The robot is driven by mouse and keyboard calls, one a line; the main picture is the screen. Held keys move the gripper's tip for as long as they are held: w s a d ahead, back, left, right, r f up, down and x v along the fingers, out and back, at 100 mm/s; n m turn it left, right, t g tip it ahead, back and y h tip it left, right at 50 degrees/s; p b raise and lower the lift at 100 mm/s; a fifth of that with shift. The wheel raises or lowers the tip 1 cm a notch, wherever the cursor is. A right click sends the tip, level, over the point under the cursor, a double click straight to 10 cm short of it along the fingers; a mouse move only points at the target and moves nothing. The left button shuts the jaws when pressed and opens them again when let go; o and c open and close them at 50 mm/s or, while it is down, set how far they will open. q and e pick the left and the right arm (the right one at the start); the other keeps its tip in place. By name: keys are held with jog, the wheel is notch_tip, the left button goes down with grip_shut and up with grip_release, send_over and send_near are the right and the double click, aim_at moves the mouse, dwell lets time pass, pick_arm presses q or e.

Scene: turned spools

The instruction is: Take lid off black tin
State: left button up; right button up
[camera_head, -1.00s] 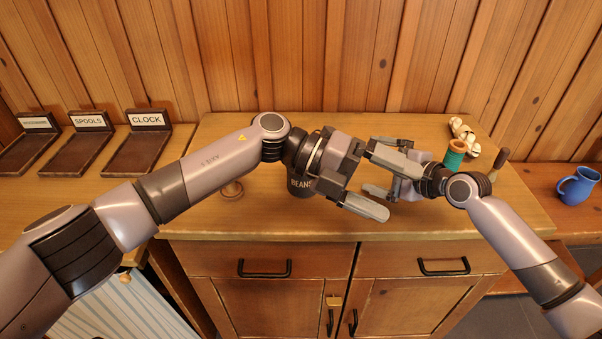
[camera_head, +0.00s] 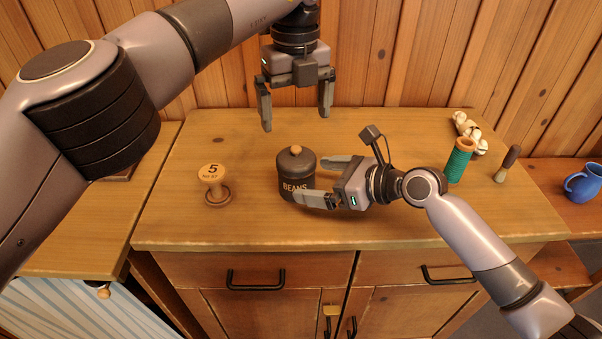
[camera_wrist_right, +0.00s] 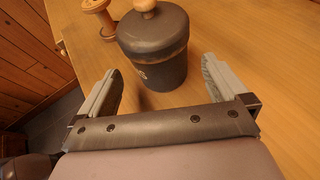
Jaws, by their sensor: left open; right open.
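The black tin (camera_head: 296,187) is marked BEANS and stands upright on the wooden cabinet top. Its dark lid (camera_head: 295,162) with a round wooden knob is on it. In the right wrist view the tin (camera_wrist_right: 160,68) stands just beyond the fingertips. My right gripper (camera_head: 328,181) is open, low at the tin's right side, with its fingers pointing at the tin; it also shows in the right wrist view (camera_wrist_right: 160,88). My left gripper (camera_head: 296,120) is open and empty, pointing down above and behind the tin.
A wooden spool marked 5 (camera_head: 213,184) stands left of the tin. A green thread spool (camera_head: 458,161), a pale knobbly object (camera_head: 468,131) and a dark-handled tool (camera_head: 508,163) are at the right. A blue mug (camera_head: 582,182) sits farther right. The cabinet's front middle is clear.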

jog(key=shift+x, duration=3)
jog(key=shift+s, duration=0.1)
